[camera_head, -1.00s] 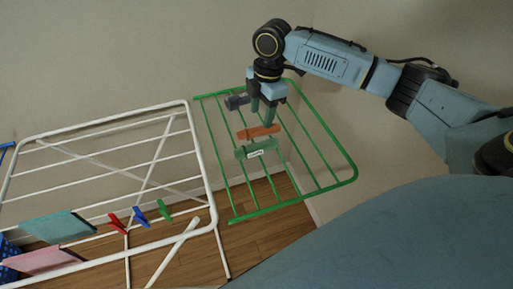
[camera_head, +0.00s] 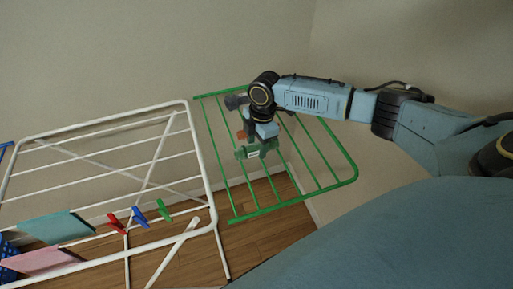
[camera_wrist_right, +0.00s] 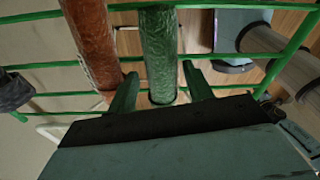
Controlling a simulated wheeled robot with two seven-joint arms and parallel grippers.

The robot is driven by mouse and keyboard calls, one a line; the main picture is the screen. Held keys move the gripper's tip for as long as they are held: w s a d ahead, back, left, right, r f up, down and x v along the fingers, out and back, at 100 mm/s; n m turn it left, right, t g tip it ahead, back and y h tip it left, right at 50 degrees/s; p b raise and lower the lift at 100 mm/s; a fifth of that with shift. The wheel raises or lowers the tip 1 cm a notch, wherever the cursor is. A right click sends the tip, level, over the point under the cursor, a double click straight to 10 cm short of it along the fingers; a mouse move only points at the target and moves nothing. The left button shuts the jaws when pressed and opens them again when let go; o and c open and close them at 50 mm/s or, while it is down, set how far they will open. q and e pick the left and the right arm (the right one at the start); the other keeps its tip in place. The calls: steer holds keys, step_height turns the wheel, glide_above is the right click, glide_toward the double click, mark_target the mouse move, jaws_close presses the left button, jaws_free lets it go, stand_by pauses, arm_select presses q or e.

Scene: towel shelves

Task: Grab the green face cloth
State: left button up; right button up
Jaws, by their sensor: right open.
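The green face cloth (camera_head: 242,154) is a rolled cloth lying on the green wire shelf (camera_head: 337,186). It also shows in the right wrist view (camera_wrist_right: 158,45), running down between my two fingers. My right gripper (camera_head: 260,150) is open, at the green roll from above. In the right wrist view its fingers (camera_wrist_right: 160,74) stand on either side of the roll, with small gaps visible. In the head view my right arm hides part of the roll. My left gripper is not in view.
An orange-brown roll (camera_wrist_right: 92,45) lies beside the green one, close to a finger. A dark grey roll (camera_head: 235,101) lies farther back on the shelf. A white drying rack (camera_head: 110,128) with flat cloths and coloured pegs stands left. Walls stand behind the shelf.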

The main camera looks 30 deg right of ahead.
steer(key=shift+f, duration=0.1)
steer(key=c, duration=0.8)
steer(key=shift+o, duration=0.2)
